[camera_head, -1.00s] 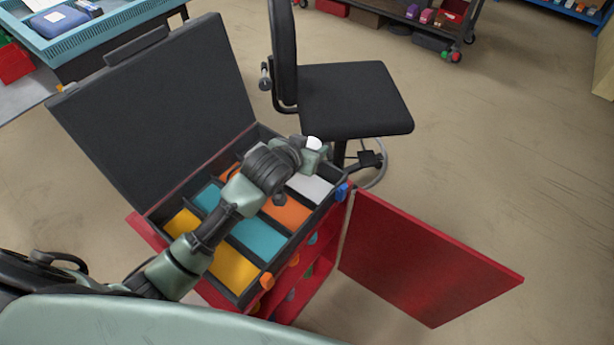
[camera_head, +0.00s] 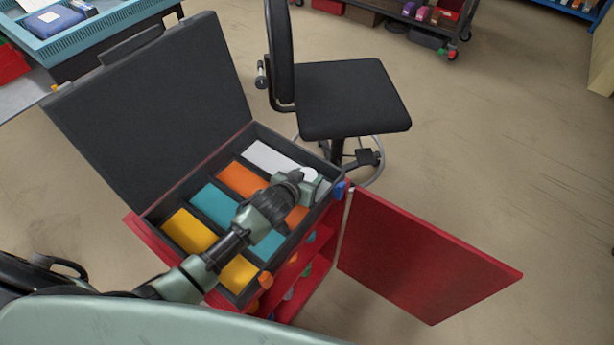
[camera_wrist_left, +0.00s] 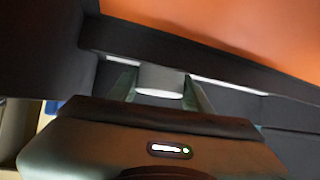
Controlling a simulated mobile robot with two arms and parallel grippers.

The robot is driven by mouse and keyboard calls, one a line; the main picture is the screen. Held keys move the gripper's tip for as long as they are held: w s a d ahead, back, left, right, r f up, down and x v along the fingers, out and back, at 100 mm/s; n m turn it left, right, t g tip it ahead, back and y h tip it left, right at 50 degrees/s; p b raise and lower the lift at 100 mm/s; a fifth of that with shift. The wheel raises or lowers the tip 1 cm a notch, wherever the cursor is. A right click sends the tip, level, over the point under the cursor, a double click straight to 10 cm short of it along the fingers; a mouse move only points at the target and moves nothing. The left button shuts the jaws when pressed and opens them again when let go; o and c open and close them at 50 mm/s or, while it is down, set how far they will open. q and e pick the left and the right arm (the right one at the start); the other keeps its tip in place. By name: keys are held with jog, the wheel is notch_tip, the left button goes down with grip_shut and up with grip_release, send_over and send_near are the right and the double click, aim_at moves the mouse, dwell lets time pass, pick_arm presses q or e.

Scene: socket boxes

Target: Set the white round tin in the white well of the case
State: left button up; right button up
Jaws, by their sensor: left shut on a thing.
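The open dark case (camera_head: 180,208) has wells with yellow, teal, orange and white floors. The white well (camera_head: 268,157) is the row at the far right side. My left gripper (camera_head: 311,178) is at the right end of the white well, shut on the white round tin (camera_head: 308,173). In the left wrist view the tin (camera_wrist_left: 160,80) sits between the two fingers (camera_wrist_left: 163,92), close beside the dark divider next to the orange well (camera_wrist_left: 230,25). I cannot tell whether the tin touches the well floor. My right gripper is not in view.
The case's dark lid (camera_head: 150,110) stands open at the back left. The case sits on a red cabinet whose red door (camera_head: 420,255) is swung open to the right. A black chair (camera_head: 350,97) stands close behind the case. Open floor lies to the right.

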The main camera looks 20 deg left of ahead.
pick_arm(q)
jog(key=shift+f, duration=0.1)
jog(key=o, duration=1.4)
jog(key=shift+o, duration=0.2)
jog(key=shift+s+r, duration=0.15)
jog(key=shift+r, duration=0.05)
jog(key=v, duration=1.1)
jog(key=shift+s+r, duration=0.25)
jog(key=shift+s, duration=0.05)
